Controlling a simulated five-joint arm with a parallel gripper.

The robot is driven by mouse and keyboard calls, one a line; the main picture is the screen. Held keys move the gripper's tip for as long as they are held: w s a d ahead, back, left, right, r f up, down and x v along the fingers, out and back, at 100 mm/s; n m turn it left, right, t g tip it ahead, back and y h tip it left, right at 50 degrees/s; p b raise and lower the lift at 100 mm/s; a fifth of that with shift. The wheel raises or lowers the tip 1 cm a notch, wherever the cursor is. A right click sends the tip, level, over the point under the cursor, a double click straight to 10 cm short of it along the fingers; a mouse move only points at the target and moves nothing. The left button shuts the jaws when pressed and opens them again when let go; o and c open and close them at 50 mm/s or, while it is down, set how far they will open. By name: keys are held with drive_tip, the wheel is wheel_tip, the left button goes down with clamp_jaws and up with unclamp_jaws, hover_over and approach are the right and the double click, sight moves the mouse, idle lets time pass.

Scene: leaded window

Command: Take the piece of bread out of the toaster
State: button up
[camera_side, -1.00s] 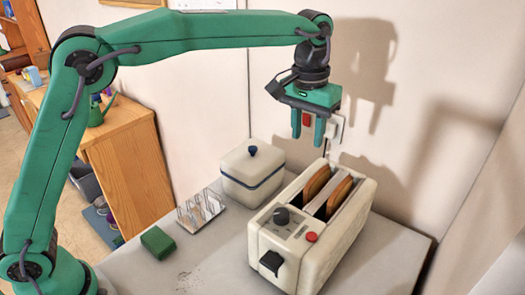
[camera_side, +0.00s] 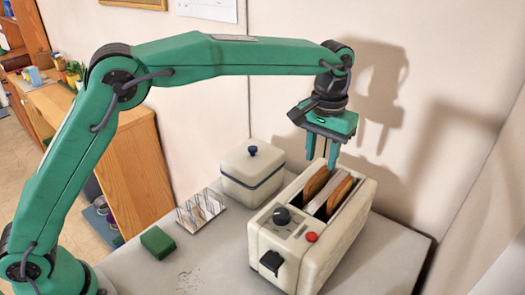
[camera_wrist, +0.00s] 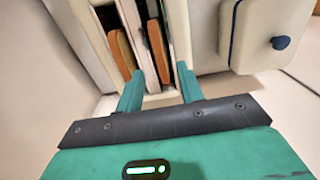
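The cream toaster (camera_side: 335,248) stands on the table with its dark lever facing front. Two slices of bread stick up from its slots: a left slice (camera_side: 317,183) and a right slice (camera_side: 340,194). My gripper (camera_side: 322,158) hangs over the toaster's far end, pointing down, with its green fingers apart and empty. In the wrist view, the gripper's fingers (camera_wrist: 158,92) lie near the slot ends, with one slice (camera_wrist: 121,52) and the other slice (camera_wrist: 157,48) beyond the tips. Nothing is between the fingers. The lower parts of the slices are hidden in the slots.
A cream lidded box (camera_side: 252,172) with a blue knob stands left of the toaster. A wire toast rack (camera_side: 201,209) and a green sponge (camera_side: 158,242) lie further left. The wall is close behind. The front of the table is mostly clear.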

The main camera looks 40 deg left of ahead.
sight(318, 174)
drive_tip(key=shift+f, duration=0.15)
drive_tip(key=shift+f, duration=2.45)
clamp_jaws()
